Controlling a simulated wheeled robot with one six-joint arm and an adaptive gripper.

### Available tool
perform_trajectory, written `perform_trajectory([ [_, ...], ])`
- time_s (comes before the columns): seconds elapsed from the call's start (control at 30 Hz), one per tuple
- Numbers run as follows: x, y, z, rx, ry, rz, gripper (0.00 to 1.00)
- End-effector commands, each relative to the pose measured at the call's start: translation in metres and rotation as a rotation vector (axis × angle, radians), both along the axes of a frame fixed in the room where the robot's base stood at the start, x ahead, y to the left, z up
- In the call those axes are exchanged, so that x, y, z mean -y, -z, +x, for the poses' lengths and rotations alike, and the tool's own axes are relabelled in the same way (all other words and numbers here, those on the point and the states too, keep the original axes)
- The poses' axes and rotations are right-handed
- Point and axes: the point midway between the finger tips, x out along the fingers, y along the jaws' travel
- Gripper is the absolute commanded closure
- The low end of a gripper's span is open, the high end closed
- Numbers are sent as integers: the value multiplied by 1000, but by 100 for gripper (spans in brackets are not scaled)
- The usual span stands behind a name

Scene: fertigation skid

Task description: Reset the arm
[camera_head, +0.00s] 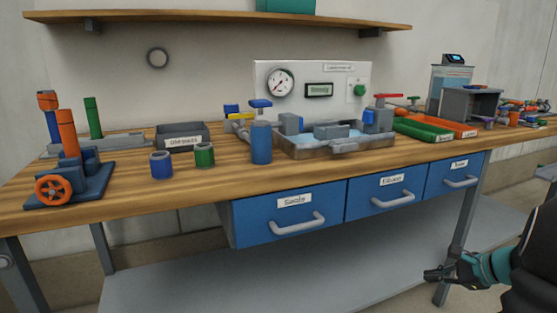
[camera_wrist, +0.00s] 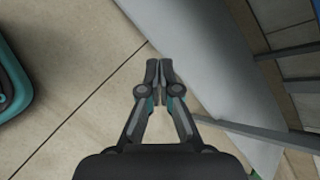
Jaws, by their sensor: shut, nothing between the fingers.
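My gripper (camera_head: 436,275) shows at the lower right in the head view, beside the front right leg of the workbench (camera_head: 110,204) and below the level of its drawers. Part of my arm enters from the right edge. In the wrist view my gripper (camera_wrist: 159,68) points at the tiled floor (camera_wrist: 75,60) and the grey lower shelf (camera_wrist: 205,60). Its two fingers are together at the tips, with nothing between them. It appears apart from the bench.
Three blue drawers (camera_head: 291,217) with grey handles are shut under the worktop.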

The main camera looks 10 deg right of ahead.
Motion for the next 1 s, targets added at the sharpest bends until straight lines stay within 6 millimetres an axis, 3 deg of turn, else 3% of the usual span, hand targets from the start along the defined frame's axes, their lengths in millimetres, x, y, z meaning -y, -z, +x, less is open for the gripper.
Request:
perform_trajectory([
  [0.03,-25,-2,-11,-24,-101,-90,100],
  [0.1,-53,-1,-27,-55,-238,-208,100],
  [0.3,-116,-6,-73,-99,-601,-511,100],
  [0.7,-198,-31,-148,-63,-1174,-1027,100],
  [1.0,-253,-56,-187,92,-1388,-1304,100],
])
